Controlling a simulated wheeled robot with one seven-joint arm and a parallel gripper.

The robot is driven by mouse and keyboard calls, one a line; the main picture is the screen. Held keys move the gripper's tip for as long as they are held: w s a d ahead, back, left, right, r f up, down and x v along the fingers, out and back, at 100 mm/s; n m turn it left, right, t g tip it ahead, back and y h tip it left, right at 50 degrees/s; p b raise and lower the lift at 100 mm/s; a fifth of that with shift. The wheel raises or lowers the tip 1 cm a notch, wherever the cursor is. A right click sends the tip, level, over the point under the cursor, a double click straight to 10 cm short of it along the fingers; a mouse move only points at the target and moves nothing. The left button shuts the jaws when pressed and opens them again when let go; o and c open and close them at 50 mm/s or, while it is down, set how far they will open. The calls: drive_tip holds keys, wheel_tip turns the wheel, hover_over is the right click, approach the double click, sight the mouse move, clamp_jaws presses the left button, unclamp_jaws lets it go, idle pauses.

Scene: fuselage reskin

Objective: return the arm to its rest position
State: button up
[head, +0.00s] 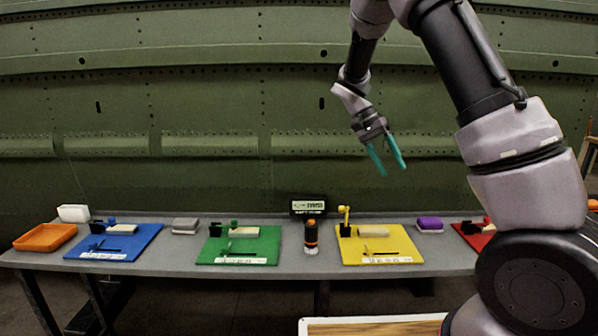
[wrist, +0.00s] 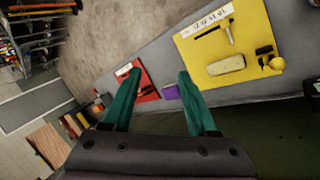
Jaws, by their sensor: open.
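My gripper (head: 390,168) is in the air above the right half of the workbench, in front of the green fuselage wall. Its two teal fingers are apart with nothing between them. In the wrist view my gripper (wrist: 155,80) also shows open and empty, the workbench (wrist: 160,52) below it. My arm comes in from the right of the head view, rises past the top edge and bends down to the gripper. Part of the arm is cut off at the top.
The workbench (head: 180,254) carries a blue mat (head: 140,240), a green mat (head: 212,252), a yellow mat (head: 352,252) and a red mat (head: 470,238). An orange tray (head: 44,238), a dark bottle (head: 311,237) and a purple block (head: 430,223) stand there. The air left of my gripper is clear.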

drive_tip(key=s+r+n+t+y, duration=0.1)
drive_tip(key=s+r+t+y, duration=0.3)
drive_tip(key=s+r, duration=0.4)
drive_tip(key=s+r+n+t+y, duration=0.2)
drive_tip(key=s+r+t, duration=0.4)
drive_tip(key=s, duration=0.8)
wheel_tip(320, 180, up, 3)
drive_tip(key=shift+r+y, duration=0.2)
drive_tip(key=shift+y, duration=0.7)
